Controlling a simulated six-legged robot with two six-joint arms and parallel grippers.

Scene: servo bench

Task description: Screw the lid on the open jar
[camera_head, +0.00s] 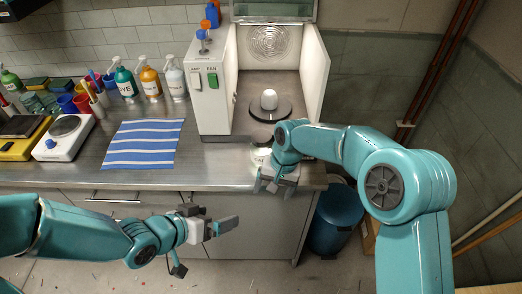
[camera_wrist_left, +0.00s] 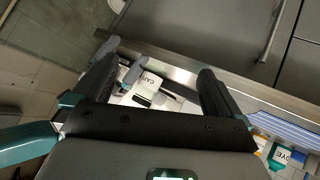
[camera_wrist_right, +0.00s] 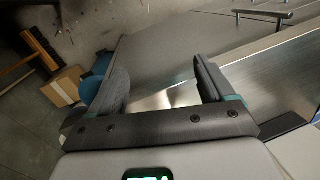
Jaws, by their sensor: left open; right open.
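My left gripper (camera_head: 222,225) is in front of the bench drawers, low and open. In the left wrist view its fingers (camera_wrist_left: 155,78) hold nothing.
The fume cabinet (camera_head: 213,100) has switches on its left side. A blue striped cloth (camera_head: 144,144) lies flat on the steel bench. Bottles (camera_head: 150,80), cups and a white scale (camera_head: 63,138) stand at the left. A blue bin (camera_head: 336,222) stands on the floor at the right.

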